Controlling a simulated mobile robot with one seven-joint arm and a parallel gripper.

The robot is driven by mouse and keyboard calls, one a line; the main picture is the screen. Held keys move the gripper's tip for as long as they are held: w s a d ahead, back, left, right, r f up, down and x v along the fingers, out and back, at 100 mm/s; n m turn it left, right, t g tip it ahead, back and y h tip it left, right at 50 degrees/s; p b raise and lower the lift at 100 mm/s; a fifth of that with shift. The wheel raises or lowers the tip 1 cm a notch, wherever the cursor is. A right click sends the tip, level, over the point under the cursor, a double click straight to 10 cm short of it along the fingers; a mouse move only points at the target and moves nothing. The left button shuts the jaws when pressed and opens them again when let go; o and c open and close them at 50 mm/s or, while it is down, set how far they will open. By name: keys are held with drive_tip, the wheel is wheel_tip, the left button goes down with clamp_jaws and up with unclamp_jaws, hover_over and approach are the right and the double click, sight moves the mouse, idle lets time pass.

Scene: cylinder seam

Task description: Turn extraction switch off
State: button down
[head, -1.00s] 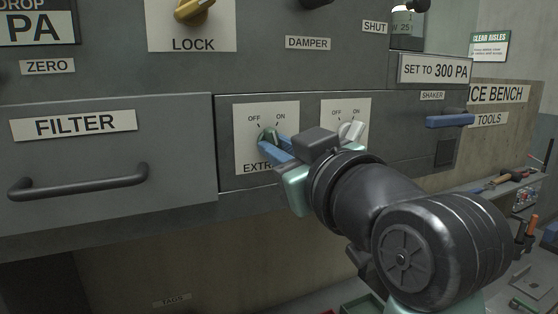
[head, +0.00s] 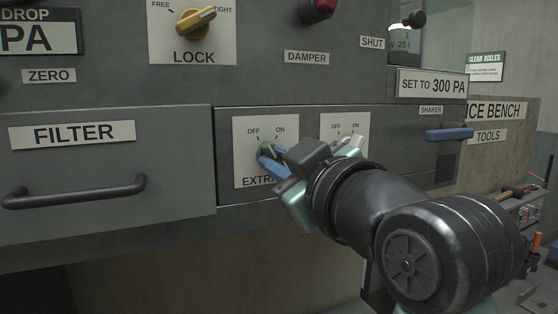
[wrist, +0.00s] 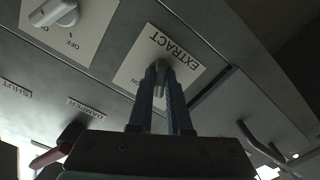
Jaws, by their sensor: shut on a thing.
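A second OFF/ON plate with a pale knob (head: 351,142) is close on the right, partly behind my gripper. A filter drawer handle (head: 75,191) sticks out at left. A yellow lock knob (head: 196,20), red damper knob (head: 318,8) and blue shaker handle (head: 449,134) are around.

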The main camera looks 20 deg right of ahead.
drive_tip(key=c, duration=0.9)
unclamp_jaws()
drive_tip(key=shift+o, duration=0.2)
drive_tip(key=s+b, duration=0.4)
drive_tip(key=s, duration=0.9)
drive_tip(key=shift+d, duration=0.2)
drive_tip(key=w+a+r+m+t, duration=0.4)
drive_tip(key=w+a+t, duration=0.1)
drive_tip(key=a, duration=0.4)
drive_tip(key=s+a+r+m+t, duration=0.2)
drive_tip(key=s+a+t, duration=0.2)
drive_tip(key=a, duration=0.3)
drive_tip(key=shift+s+a+m+h, duration=0.2)
drive_tip(key=shift+a+m+h, duration=0.1)
drive_tip(key=shift+a, duration=0.05)
